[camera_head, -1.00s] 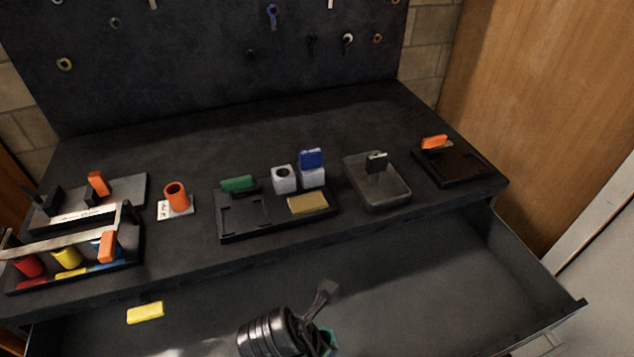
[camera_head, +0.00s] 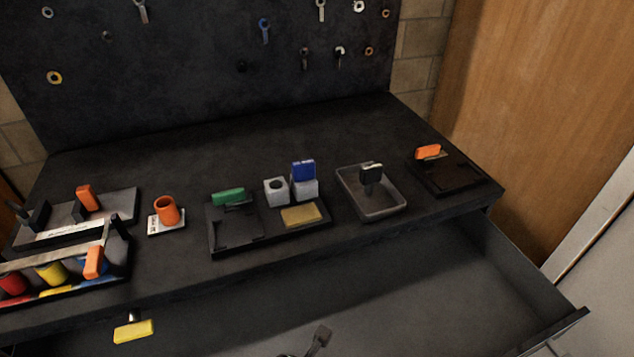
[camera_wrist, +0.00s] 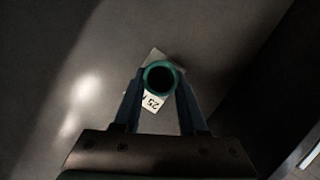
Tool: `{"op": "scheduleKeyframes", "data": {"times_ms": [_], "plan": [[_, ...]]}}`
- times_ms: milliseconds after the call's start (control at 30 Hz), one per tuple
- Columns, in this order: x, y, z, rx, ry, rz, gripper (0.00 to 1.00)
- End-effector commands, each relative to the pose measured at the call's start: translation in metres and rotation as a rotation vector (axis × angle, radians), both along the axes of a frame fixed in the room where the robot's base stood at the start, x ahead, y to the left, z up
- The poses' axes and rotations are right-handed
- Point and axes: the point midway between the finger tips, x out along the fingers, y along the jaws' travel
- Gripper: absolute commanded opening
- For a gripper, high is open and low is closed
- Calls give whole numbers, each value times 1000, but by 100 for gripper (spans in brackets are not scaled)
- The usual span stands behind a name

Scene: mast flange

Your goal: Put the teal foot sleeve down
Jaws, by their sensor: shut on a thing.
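The teal foot sleeve (camera_wrist: 147,79) shows in the wrist view as a round ring with a dark hole, seen end-on. My gripper (camera_wrist: 160,88) is shut on it, with one finger on each side. A white card (camera_wrist: 151,103) with dark print, partly "25", lies behind the sleeve in that view, partly covered by it. I cannot tell whether the sleeve touches the card. In the head view the sleeve is not visible, and only a dark bit of my arm shows at the bottom edge.
An open drawer (camera_head: 440,290) juts out below the dark bench top (camera_head: 270,135); its visible floor is mostly bare. The bench carries a black tray (camera_head: 232,247), a grey bin (camera_head: 383,211), an orange cup (camera_head: 167,211) on a card, and a rack at left. A yellow-handled item (camera_head: 134,331) is at the drawer's left.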

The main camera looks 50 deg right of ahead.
Motion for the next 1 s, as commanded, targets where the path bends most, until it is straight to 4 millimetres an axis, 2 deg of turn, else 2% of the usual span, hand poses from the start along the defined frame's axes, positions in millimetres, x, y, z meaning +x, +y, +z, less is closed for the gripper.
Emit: {"op": "scheduleKeyframes", "data": {"times_ms": [100,133,300,667,767,1000], "plan": [[0,0,-2,-1,-1,0,0],[0,0,-3,0,1,0,43],[0,0,-3,0,1,0,71],[0,0,3,0,-1,0,71],[1,5,16,-1,-2,2,71],[2,26,64,-1,-3,3,71]]}}
